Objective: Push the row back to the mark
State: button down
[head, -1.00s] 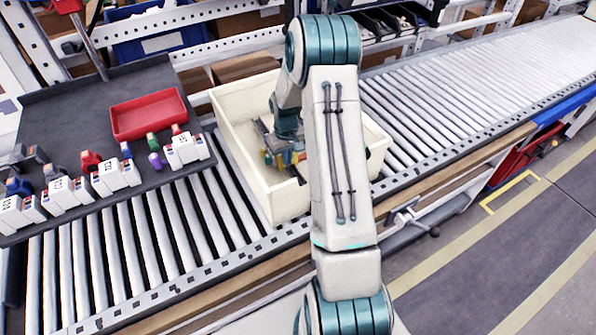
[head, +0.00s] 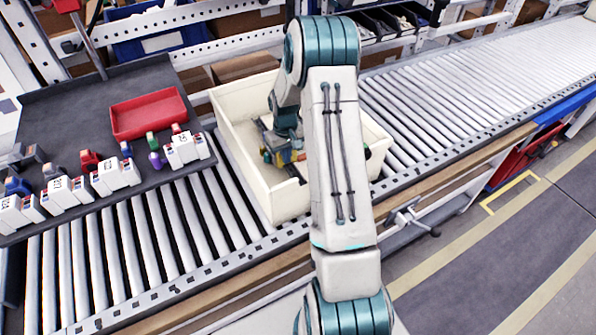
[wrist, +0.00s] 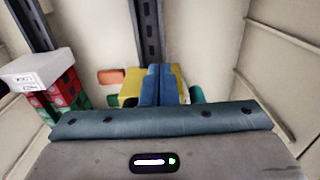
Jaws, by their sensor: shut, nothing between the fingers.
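A cream crate (head: 239,150) stands on the roller conveyor with my gripper (head: 283,158) lowered inside it. In the wrist view my gripper (wrist: 160,84) shows two blue fingers pressed together, shut and empty. A yellow piece (wrist: 131,84) is right beside the fingers; I cannot tell if they touch. An orange piece (wrist: 111,76) lies a little further left. Red and green blocks (wrist: 66,92) with a white lettered top (wrist: 38,74) stand at the left. My gripper's body hides what lies nearer. I cannot make out a mark or which pieces form the row.
Dark slotted rails (wrist: 148,28) run along the crate floor. Crate walls close in on both sides. A dark tray (head: 60,115) left of the crate holds a red bin (head: 148,114) and several white labelled blocks (head: 184,149). Conveyor rollers (head: 470,85) are bare to the right.

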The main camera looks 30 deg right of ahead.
jog(key=shift+w+b, duration=0.5)
jog(key=shift+w, duration=0.15)
dwell(2.1)
jog(key=shift+s, duration=0.55)
dwell(0.5)
jog(key=shift+r, duration=0.1)
jog(key=shift+r+p, duration=0.35)
jog(key=shift+r, duration=0.55)
notch_tip(320, 180, up, 12)
jog(key=p, duration=0.6)
jog(key=shift+s+f, duration=0.2)
jog(key=shift+s, duration=0.2)
dwell(1.4)
